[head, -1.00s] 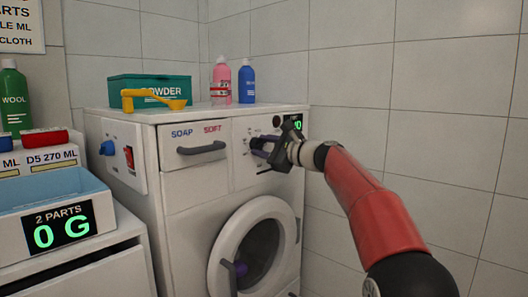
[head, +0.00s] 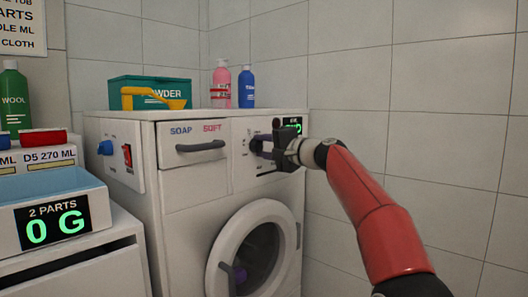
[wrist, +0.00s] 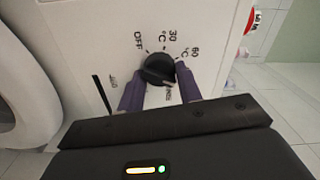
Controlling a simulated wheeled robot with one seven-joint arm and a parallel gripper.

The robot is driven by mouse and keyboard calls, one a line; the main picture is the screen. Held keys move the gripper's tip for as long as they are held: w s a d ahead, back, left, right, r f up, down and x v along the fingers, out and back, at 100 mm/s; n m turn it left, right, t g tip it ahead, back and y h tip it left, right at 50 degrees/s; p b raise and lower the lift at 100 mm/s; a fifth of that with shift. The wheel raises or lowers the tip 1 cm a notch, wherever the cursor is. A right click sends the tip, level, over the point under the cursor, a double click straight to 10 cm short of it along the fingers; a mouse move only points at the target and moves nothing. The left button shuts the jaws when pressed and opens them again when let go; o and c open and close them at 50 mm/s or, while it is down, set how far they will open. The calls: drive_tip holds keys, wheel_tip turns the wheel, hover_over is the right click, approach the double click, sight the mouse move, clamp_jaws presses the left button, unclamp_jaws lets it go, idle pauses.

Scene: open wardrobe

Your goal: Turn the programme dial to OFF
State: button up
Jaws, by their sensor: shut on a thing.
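The black round programme dial (wrist: 157,69) is on the white control panel of the washing machine (head: 207,181). Printed marks surround it in the wrist view: OFF, 30 °C, 60 °C and others that are partly blurred or hidden. A pale line shows on the dial's lower part, on the side away from OFF; its exact setting is hard to read. My gripper (wrist: 160,88) is shut on the dial, one purple finger on each side. In the head view my gripper (head: 259,146) is at the panel and hides most of the dial.
The soap drawer (head: 193,146) with its grey handle is left of the dial. A lit display (head: 293,122) is partly hidden behind my gripper. A powder box (head: 180,88), yellow scoop and two bottles stand on top. The round door (head: 250,250) is below.

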drive_tip(key=n+b, duration=0.2)
drive_tip(key=n, duration=0.9)
drive_tip(key=shift+a+f, duration=0.1)
drive_tip(key=n, duration=0.3)
drive_tip(key=shift+n+b, duration=0.3)
drive_tip(key=shift+b, duration=0.1)
drive_tip(key=n, duration=0.3)
drive_tip(key=shift+s+n, duration=0.1)
drive_tip(key=shift+n, duration=0.2)
drive_tip(key=n, duration=0.3)
drive_tip(key=shift+n+b, duration=0.3)
drive_tip(key=shift+n, duration=0.1)
drive_tip(key=n, duration=0.3)
drive_tip(key=shift+n, duration=0.3)
drive_tip(key=n, duration=0.4)
